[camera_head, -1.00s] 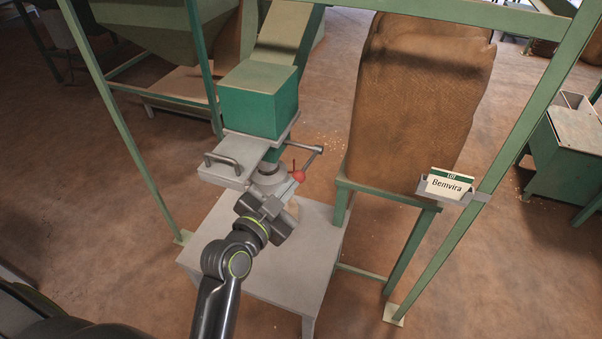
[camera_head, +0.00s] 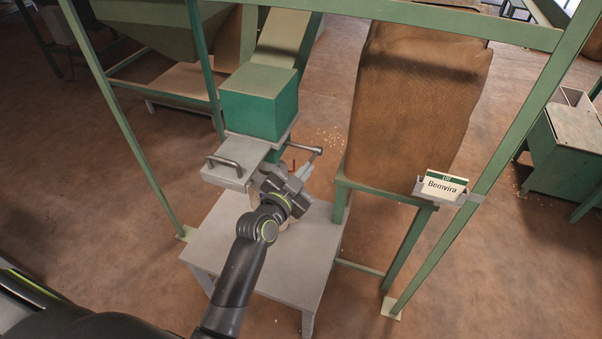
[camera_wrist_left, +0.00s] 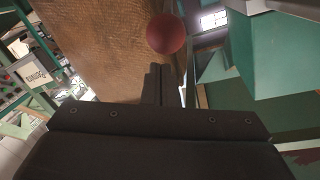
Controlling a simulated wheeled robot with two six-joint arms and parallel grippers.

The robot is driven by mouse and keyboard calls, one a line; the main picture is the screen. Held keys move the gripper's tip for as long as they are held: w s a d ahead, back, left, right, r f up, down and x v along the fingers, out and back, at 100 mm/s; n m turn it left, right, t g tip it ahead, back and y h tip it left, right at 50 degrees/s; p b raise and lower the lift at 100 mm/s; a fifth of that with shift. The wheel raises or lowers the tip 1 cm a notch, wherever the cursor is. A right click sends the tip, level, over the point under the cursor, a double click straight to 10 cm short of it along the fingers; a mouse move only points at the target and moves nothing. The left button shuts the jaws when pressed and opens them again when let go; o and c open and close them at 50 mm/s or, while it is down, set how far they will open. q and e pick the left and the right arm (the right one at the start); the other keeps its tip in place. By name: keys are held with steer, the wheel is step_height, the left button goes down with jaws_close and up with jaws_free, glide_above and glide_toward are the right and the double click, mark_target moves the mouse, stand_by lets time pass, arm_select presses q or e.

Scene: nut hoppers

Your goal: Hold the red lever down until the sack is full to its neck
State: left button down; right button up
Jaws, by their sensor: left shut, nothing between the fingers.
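The red ball knob of the lever (camera_wrist_left: 166,34) shows just beyond my left fingertips in the left wrist view; I cannot tell whether they touch. In the head view my gripper hides the knob. My left gripper (camera_head: 292,182) is shut and empty, below the green box (camera_head: 259,103) and its spout; its fingers also show in the wrist view (camera_wrist_left: 159,84). A large brown sack (camera_head: 412,95) stands upright on a green stand at the right. A small tan patch shows below my gripper; I cannot tell what it is. My right gripper is out of view.
A grey table (camera_head: 285,270) stands under the spout. A grey slide plate with a handle (camera_head: 232,170) juts out left of my gripper. Green frame posts (camera_head: 490,190) rise on both sides. A card reading "Bemvira" (camera_head: 441,187) sits at the right post. Crumbs lie on the floor.

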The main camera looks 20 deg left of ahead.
arm_select(q)
steer(key=shift+s+a+f, duration=0.3)
steer(key=shift+a+f, duration=0.05)
steer(key=shift+f, duration=0.25)
